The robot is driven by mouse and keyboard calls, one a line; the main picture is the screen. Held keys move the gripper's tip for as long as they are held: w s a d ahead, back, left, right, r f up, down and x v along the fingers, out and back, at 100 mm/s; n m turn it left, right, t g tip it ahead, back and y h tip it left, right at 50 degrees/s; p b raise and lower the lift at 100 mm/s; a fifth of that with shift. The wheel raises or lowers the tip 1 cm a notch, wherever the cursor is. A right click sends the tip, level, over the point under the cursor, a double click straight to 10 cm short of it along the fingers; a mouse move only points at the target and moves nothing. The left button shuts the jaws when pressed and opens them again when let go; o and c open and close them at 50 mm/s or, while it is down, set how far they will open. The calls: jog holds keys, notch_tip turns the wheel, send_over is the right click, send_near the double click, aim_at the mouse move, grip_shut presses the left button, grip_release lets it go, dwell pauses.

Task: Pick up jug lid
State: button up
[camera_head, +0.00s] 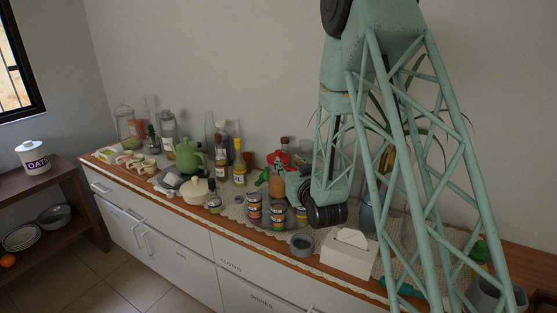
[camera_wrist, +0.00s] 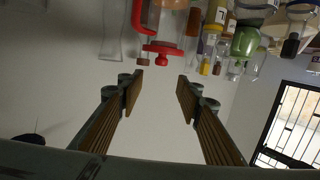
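The jug lid (camera_wrist: 163,47) is red with a small round knob. It sits on a clear jug with a red handle (camera_wrist: 137,14) in the wrist view, which shows the scene upside down. In the head view a red patch that looks like the lid (camera_head: 280,158) shows just left of my arm; most of the jug is hidden there. My gripper (camera_wrist: 160,86) is open and empty. Its two brown-padded fingers are apart, with the lid's knob ahead of the gap and not touching either finger.
Bottles and a green teapot (camera_head: 187,157) crowd the counter left of my gripper. Striped jars (camera_head: 254,209), a grey bowl (camera_head: 302,245) and a white tissue box (camera_head: 349,250) stand along the front. Plain wall fills the space between my fingers in the wrist view.

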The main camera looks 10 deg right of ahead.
aim_at(279, 154)
jog(key=shift+w+f+t, duration=0.2)
jog(key=shift+f+t, duration=0.5)
jog(key=shift+f, duration=0.8)
jog(key=shift+w, duration=0.1)
jog(key=shift+w+a, duration=0.2)
jog(key=shift+w, duration=4)
jog(key=shift+w+a+r+b, duration=0.15)
jog(key=shift+w+b, duration=0.2)
jog(key=shift+w, duration=0.95)
jog(key=shift+w+a+f+b, duration=0.1)
jog(key=shift+w+b, duration=0.25)
jog(key=shift+w, duration=0.95)
jog(key=shift+c, duration=0.3)
jog(key=c, duration=0.8)
